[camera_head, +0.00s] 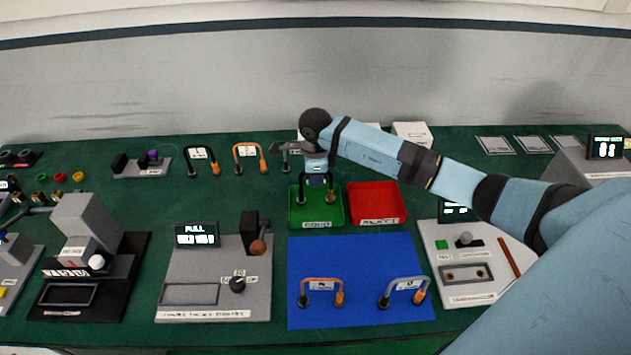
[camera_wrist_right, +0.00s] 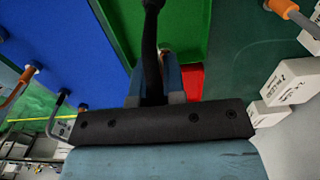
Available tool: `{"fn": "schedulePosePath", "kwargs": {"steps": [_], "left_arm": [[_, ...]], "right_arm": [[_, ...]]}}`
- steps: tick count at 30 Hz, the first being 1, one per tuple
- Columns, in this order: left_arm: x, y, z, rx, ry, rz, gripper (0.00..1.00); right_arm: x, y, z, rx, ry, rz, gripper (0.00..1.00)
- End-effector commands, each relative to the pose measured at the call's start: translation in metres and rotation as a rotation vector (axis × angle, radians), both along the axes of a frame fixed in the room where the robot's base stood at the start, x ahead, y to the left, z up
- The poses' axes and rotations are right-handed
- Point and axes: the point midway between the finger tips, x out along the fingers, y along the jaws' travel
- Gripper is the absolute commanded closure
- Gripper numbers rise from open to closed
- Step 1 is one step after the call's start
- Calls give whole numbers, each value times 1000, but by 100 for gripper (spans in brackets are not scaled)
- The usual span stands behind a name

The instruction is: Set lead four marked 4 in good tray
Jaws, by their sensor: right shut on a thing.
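My right gripper (camera_head: 317,178) is over the green tray marked GOOD (camera_head: 317,222). It is shut on a dark U-shaped lead (camera_head: 303,194), whose two ends hang down within the tray's outline. I cannot tell if they touch the tray floor, and the lead's number is hidden by the fingers. In the right wrist view the dark lead (camera_wrist_right: 151,45) stands between the two fingers (camera_wrist_right: 161,85), with the green tray (camera_wrist_right: 190,25) beyond. My left gripper is not in view.
The red REJECT tray (camera_head: 377,218) adjoins on the right. A blue mat (camera_head: 360,260) in front holds an orange lead (camera_head: 322,284) and a grey lead (camera_head: 405,284). Test devices flank the mat.

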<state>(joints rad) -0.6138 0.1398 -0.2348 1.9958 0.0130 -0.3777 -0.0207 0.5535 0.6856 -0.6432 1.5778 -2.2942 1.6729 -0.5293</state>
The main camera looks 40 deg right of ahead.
Motion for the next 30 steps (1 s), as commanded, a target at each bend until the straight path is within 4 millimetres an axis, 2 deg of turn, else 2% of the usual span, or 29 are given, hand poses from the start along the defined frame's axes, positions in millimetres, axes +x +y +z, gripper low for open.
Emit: {"fn": "schedulePosePath", "kwargs": {"steps": [4, 15, 16, 18, 19, 26, 30], "left_arm": [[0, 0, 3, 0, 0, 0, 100], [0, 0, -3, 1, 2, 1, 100], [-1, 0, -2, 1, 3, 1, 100], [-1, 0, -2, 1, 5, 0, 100], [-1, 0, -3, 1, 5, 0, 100], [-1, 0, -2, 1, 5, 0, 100], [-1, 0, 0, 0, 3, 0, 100]], "right_arm": [[0, 0, -20, 1, 2, 0, 100], [0, 0, -26, -1, -1, 1, 100], [0, 0, -24, 1, -1, 1, 82], [0, 0, -24, 0, 0, 1, 66], [0, 0, -24, 0, 0, 1, 64], [0, 0, -24, 1, 1, 1, 64], [0, 0, -17, 0, -1, 1, 64]]}}
